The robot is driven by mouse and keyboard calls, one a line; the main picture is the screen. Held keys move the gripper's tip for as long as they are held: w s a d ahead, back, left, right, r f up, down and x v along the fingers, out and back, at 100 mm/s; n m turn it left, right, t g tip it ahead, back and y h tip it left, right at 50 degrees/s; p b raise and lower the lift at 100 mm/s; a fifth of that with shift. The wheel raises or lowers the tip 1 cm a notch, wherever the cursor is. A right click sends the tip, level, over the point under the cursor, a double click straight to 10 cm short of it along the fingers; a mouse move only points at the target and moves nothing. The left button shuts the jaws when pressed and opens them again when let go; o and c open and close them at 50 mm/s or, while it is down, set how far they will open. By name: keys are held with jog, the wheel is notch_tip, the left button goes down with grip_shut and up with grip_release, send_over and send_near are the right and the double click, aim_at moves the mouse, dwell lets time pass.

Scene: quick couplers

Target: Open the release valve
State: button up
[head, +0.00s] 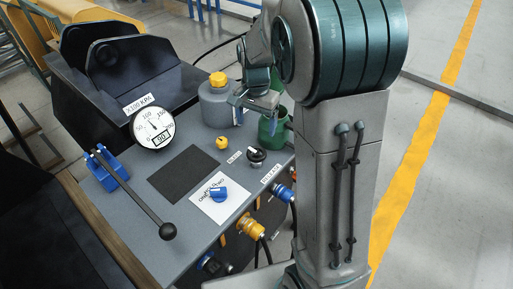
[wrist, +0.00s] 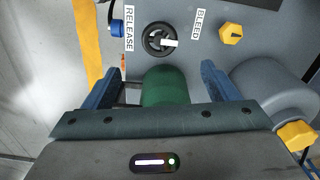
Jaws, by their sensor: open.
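The release valve is a black round knob (head: 256,155) with a white pointer, on the grey panel beside the RELEASE label (head: 270,173). In the wrist view the knob (wrist: 160,40) lies ahead of the fingertips, its pointer toward the right. My gripper (head: 255,105) is open and above the panel, apart from the knob. In the wrist view its two blue fingers (wrist: 160,76) stand wide on either side of a green cylinder (wrist: 165,86). I cannot tell whether they touch it. The green cylinder (head: 270,132) is partly hidden by my arm in the head view.
A yellow bleed knob (head: 222,142) and a grey bottle with a yellow cap (head: 217,100) stand near the valve. Hose couplers (head: 250,226) line the front edge.

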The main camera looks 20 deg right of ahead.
aim_at(256, 152)
notch_tip(256, 152, down, 12)
jog(key=shift+r, duration=0.25)
jog(key=c, duration=1)
jog(key=shift+d, duration=0.15)
